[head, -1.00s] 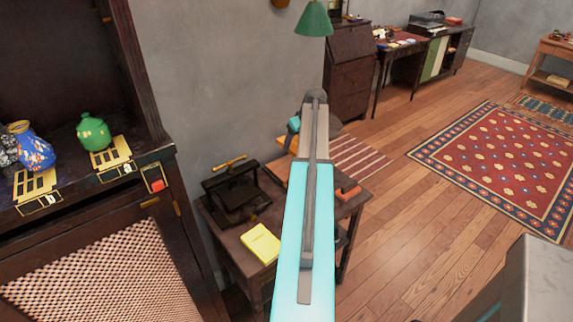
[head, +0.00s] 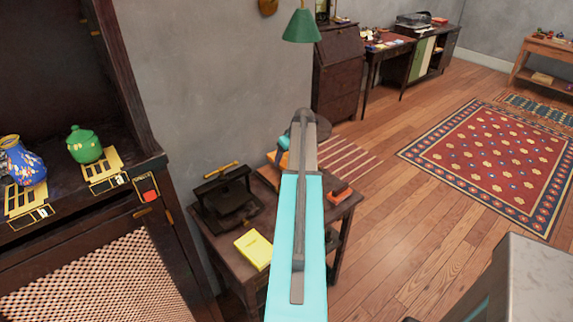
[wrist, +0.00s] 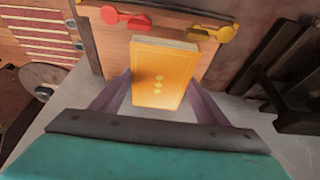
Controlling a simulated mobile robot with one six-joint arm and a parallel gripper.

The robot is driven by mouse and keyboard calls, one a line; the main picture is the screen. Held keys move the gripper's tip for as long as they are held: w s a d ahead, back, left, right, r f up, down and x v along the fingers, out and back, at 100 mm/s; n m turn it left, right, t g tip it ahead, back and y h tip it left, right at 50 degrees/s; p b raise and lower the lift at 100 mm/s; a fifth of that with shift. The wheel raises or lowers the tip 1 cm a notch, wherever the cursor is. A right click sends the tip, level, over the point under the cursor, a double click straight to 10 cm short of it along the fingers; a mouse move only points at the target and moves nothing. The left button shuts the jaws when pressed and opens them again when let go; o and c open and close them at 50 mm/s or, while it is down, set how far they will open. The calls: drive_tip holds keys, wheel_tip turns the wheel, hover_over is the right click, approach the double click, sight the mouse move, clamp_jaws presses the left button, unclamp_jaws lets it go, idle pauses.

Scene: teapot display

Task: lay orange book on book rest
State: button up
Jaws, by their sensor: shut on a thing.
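In the head view my arm hides most of the gripper and board, and a small orange patch shows beside the arm's far end.
The dark side table (head: 222,252) holds a black press (head: 228,200), a yellow book (head: 254,249) and a small red-orange object (head: 339,195). A dark cabinet with a green pot (head: 84,145) and a blue vase (head: 24,165) stands at left. Open wooden floor lies right.

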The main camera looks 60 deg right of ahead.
drive_tip(key=shift+f, duration=0.25)
drive_tip(key=shift+f+p, duration=0.55)
drive_tip(key=shift+f, duration=1.3)
drive_tip(key=shift+f, duration=0.15)
drive_tip(key=o, duration=1.2)
drive_tip(key=shift+b+v, duration=1.75)
drive_tip(key=shift+v, duration=4.4)
drive_tip(key=shift+w, duration=0.15)
